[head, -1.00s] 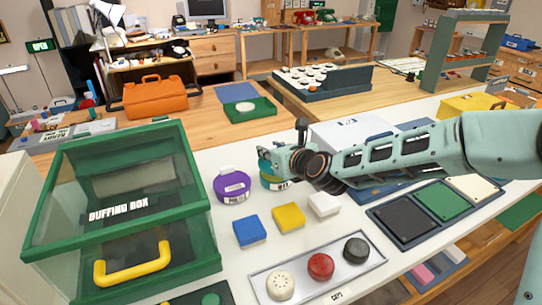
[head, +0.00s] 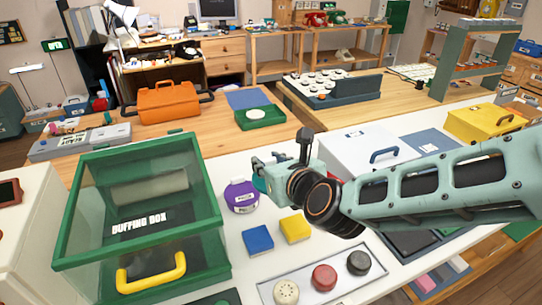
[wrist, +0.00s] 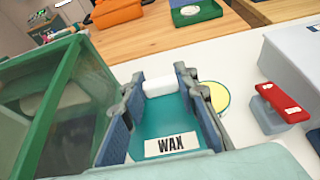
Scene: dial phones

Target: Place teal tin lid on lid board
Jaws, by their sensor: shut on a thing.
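My gripper (wrist: 160,98) is shut on the teal tin lid (wrist: 150,122), which carries a WAX label and fills the space between the blue finger pads. A white piece (wrist: 158,86) shows at its far end. In the head view my gripper (head: 264,174) is above the white table, just right of the purple tin (head: 241,197). A round pale yellow top (wrist: 216,97) shows beside the right finger, apparently the open tin. I cannot tell which surface is the lid board; a flat blue board (head: 436,143) lies right of the white box.
The green-framed buffing box (head: 140,215) stands close on the left. A blue block (head: 258,239), a yellow block (head: 295,228) and a tray (head: 300,292) of caps lie in front. A white box (head: 365,150) and a red-topped piece (wrist: 285,100) are to the right.

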